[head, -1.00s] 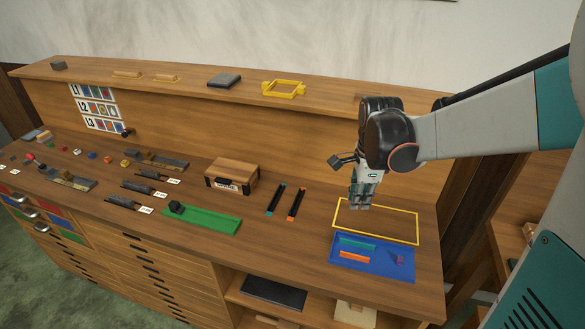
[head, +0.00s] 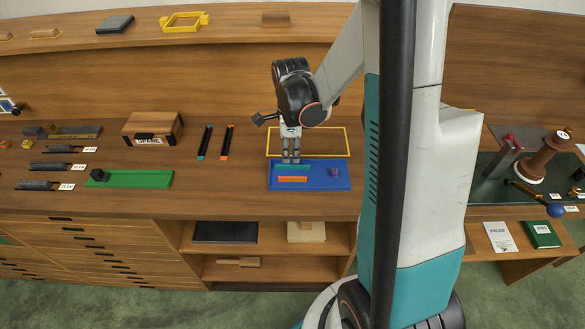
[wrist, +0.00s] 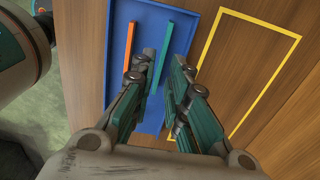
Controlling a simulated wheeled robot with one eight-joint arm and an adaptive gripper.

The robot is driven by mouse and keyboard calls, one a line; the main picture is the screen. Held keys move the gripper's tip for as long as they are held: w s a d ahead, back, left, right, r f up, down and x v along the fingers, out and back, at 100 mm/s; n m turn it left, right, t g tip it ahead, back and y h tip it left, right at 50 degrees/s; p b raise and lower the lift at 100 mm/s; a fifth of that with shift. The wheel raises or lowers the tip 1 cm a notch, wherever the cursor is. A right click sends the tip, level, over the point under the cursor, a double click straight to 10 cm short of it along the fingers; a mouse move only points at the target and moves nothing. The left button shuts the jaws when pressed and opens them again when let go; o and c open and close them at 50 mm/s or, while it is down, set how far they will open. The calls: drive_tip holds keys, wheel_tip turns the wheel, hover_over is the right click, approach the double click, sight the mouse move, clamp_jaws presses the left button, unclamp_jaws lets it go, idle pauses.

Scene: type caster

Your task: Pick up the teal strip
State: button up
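The teal strip (head: 300,167) lies in the blue tray (head: 343,184), behind an orange strip (head: 292,179). My gripper (head: 291,160) points down over the tray's back left part, with its fingertips at the teal strip in the picture. In the wrist view, my gripper (wrist: 163,60) is open, with a gap between its fingertips. The teal strip (wrist: 163,45) shows in that gap, running lengthwise between the fingers. The orange strip (wrist: 130,45) lies left of the fingers.
A small purple piece (head: 335,173) sits at the tray's right. A yellow outlined rectangle (head: 347,141) lies behind the tray. Two dark bars with coloured ends (head: 205,142) and a wooden box (head: 152,127) stand to the left.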

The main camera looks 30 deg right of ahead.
sight(293, 167)
wheel_tip(293, 167, down, 5)
drive_tip(key=shift+w+d+b, duration=0.1)
drive_tip(key=shift+w+b, duration=0.05)
drive_tip(key=shift+b, duration=0.75)
clamp_jaws()
drive_tip(key=shift+r, duration=0.2)
